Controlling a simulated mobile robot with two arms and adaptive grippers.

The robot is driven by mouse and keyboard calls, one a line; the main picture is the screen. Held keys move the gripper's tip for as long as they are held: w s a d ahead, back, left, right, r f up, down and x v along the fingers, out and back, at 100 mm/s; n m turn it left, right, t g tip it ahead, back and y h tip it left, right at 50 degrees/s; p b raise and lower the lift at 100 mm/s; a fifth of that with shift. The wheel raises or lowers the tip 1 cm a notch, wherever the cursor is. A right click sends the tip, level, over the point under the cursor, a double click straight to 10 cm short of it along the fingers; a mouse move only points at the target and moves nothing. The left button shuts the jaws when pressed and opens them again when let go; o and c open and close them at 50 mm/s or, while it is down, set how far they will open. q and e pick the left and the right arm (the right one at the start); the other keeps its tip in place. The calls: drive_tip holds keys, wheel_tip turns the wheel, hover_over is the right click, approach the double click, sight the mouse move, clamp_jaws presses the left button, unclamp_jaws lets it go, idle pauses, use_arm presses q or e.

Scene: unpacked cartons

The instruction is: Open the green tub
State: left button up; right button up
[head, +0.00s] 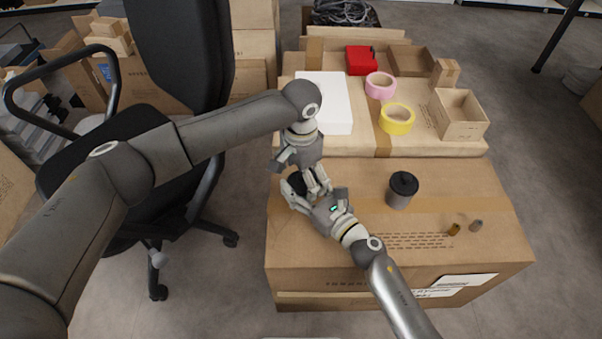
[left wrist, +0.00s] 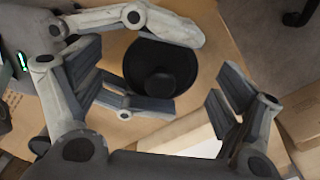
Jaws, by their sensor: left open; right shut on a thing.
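A tub with a round black knobbed lid (left wrist: 160,68) stands at the left of the near carton's top. In the head view only a dark part of it (head: 296,183) shows between my grippers. Its side is mostly hidden, so I see no green on it. My right gripper (head: 306,194) comes from the lower right and is shut on the tub, with one finger on each side. My left gripper (head: 302,170) is open above the tub; in the left wrist view its fingers (left wrist: 158,82) stand apart either side of the lid, not closed on it.
A grey tub with black lid (head: 403,190) and two small pieces (head: 453,229) (head: 476,225) stand on the near carton (head: 470,195). Behind are a white box (head: 325,100), pink tape (head: 380,85), yellow tape (head: 397,119) and an open box (head: 460,112). An office chair (head: 180,60) is left.

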use_arm(q)
drive_tip(key=c, duration=1.2)
use_arm(e)
drive_tip(key=shift+s+f, duration=0.15)
drive_tip(key=shift+f, duration=0.1)
use_arm(q)
drive_tip(key=shift+s+a+f, duration=0.15)
drive_tip(key=shift+f, duration=0.1)
clamp_jaws()
use_arm(e)
drive_tip(key=shift+a+r, duration=0.1)
use_arm(q)
drive_tip(key=shift+r, duration=0.15)
drive_tip(key=shift+r, duration=0.1)
drive_tip(key=shift+r, duration=0.1)
